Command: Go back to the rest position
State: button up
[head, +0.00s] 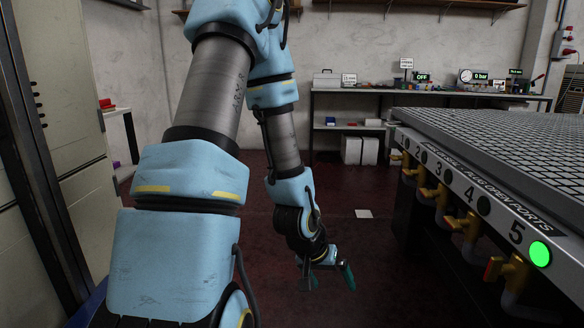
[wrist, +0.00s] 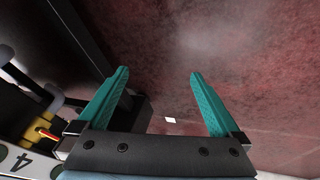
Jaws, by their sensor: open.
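My gripper (head: 330,276) hangs low over the dark red floor, to the left of the vacuum grid table (head: 480,150). Its two teal fingers are spread apart with nothing between them, as the wrist view (wrist: 160,95) also shows. My blue and grey arm reaches down from the top of the head view to it. The table's front panel carries numbered ports, and a green light (head: 540,254) glows by number 5.
Brass valves (head: 467,229) stick out below the table's panel; one shows at the wrist view's left edge (wrist: 42,132). A workbench (head: 430,94) with gauges stands at the back wall. A white square (head: 363,214) lies on the floor.

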jog(key=s+a+r+n+g+y, duration=0.1)
jog(key=s+a+r+n+y, duration=0.2)
jog(key=a+r, duration=1.15)
notch_tip(320, 180, up, 20)
jog(key=a+y+p, duration=0.1)
jog(key=p, duration=1.9)
jog(key=shift+w+f+p, duration=0.15)
jog(key=shift+w+p, duration=0.05)
jog(key=shift+p, duration=0.15)
jog(key=shift+a+f, duration=0.1)
